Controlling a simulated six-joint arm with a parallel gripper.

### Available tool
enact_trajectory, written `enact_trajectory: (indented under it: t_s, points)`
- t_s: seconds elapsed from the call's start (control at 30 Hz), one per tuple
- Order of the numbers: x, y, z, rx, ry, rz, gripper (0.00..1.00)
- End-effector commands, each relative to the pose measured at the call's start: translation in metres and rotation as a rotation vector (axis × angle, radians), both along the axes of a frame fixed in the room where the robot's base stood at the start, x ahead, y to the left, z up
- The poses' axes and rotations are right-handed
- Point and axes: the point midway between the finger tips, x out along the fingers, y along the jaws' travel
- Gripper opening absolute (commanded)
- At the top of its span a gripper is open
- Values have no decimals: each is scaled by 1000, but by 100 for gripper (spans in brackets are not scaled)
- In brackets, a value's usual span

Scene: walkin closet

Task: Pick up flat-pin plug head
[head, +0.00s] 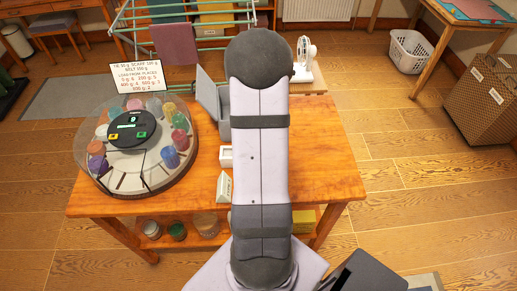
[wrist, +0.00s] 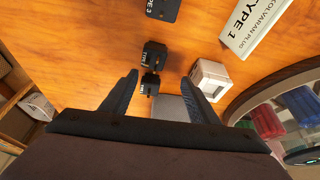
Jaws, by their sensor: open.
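In the wrist view, one black plug head (wrist: 154,54) lies on the wooden table, just beyond my fingertips. A smaller black plug piece (wrist: 149,85) sits nearer, between the fingers and closer to the left one. Another black piece (wrist: 163,9), with part of a "TYPE 2" or "TYPE 3" label, is at the top edge. I cannot tell which has flat pins. My gripper (wrist: 160,77) is open and empty above the table, its two dark fingers spread. In the head view my arm hides the plug heads and the gripper.
A white "Solvaran plug Type 1" sign (wrist: 252,25) and a white open box (wrist: 209,79) stand right of the fingers. A grey open case (head: 213,100) is behind. The table's right side (head: 330,150) looks clear.

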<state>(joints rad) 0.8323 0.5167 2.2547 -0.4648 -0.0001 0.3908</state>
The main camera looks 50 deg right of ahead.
Motion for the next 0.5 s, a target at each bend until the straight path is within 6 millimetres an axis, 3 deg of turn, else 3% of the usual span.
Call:
enact_trajectory:
  t_s: [0.1, 0.2, 0.5]
  points:
    - [12, -27, 6, -51, -82, -20, 55]
    - [17, -39, 11, -77, -117, -22, 55]
    - [22, -46, 5, -86, -127, -21, 55]
